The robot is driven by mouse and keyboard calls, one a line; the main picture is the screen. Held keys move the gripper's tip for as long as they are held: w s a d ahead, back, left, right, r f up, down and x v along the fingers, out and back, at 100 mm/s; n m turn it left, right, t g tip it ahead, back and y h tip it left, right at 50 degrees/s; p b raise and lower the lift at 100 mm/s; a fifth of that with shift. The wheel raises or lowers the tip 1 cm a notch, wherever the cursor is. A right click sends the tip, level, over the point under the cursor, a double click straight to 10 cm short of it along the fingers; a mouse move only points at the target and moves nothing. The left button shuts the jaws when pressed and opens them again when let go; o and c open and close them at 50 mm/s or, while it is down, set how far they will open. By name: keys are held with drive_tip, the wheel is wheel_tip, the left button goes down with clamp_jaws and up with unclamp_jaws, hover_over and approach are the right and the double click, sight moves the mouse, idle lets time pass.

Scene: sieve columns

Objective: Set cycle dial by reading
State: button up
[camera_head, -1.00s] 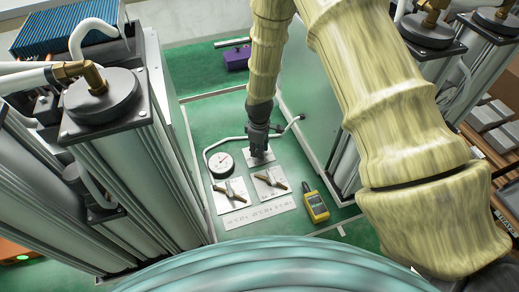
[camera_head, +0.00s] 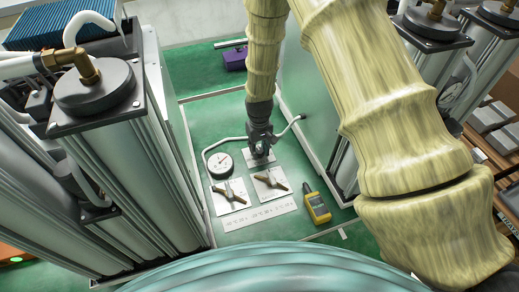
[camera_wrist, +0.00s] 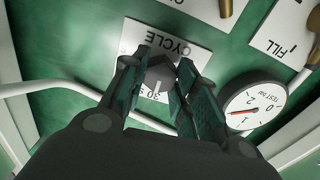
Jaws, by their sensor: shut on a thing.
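The cycle dial is a dark faceted knob (camera_wrist: 160,78) on a white plate marked CYCLE (camera_wrist: 190,37) in the wrist view. The text "30 s" shows at the plate's edge by the knob. My gripper (camera_wrist: 163,88) has its fingers on either side of the knob, shut on it. In the head view my gripper (camera_head: 260,148) points down over the same plate (camera_head: 262,160), and the knob is hidden. The round white gauge (camera_head: 220,163) with a red needle sits beside the plate. In the wrist view the gauge (camera_wrist: 254,106) is marked TEST bar, its needle near 1.
Two plates with brass-coloured levers (camera_head: 229,196) and (camera_head: 270,182) lie nearer me, with a printed white strip (camera_head: 259,214). A yellow handheld meter (camera_head: 317,208) is to their right. Tall grey columns (camera_head: 130,150) stand on the left. A purple box (camera_head: 234,59) lies behind.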

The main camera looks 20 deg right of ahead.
sight(259, 150)
drive_tip(key=shift+m, duration=0.4)
drive_tip(key=shift+w, duration=0.1)
drive_tip(key=o, duration=1)
wheel_tip(259, 150, up, 12)
idle(0.3)
idle(0.4)
